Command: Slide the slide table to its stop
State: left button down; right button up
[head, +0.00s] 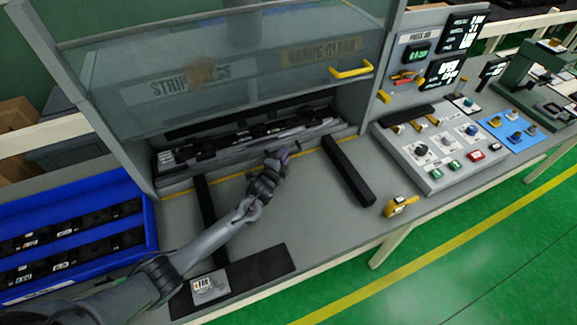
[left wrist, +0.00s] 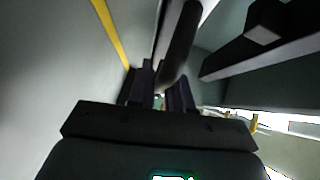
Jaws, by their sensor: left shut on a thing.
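The slide table (head: 232,144) is a grey plate carrying black fixtures. It sits inside the press opening, behind the yellow line on the bench. My left gripper (head: 279,155) is at the front edge of the slide table, right of its middle. In the left wrist view, its two fingers (left wrist: 161,88) are closed around a dark rounded bar (left wrist: 181,45), which looks like the slide table's handle. The fingers hide where they touch the bar. My right gripper is in neither view.
Two black rails (head: 348,172) run forward across the bench. The clear guard (head: 240,75) with a yellow handle (head: 351,70) is above the opening. A blue bin (head: 148,222) stands left, a button panel (head: 432,165) right. A yellow tool (head: 400,206) lies near the front edge.

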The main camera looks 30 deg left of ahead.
pick_arm(q)
jog(key=shift+a+f, duration=0.2)
jog(key=shift+a, duration=0.05)
jog(key=c, duration=1.5)
grip_release()
jog(key=o, duration=0.3)
jog(key=shift+w+a+r, duration=0.15)
jog(key=shift+o, duration=0.2)
jog(key=shift+d, duration=0.2)
jog(key=shift+s+r, duration=0.1)
jog(key=shift+s, duration=0.1)
jog(key=p+v, duration=0.1)
jog(key=v, duration=0.8)
jog(key=shift+s+a, duration=0.1)
jog(key=shift+s, duration=0.6)
jog(key=shift+p, duration=0.3)
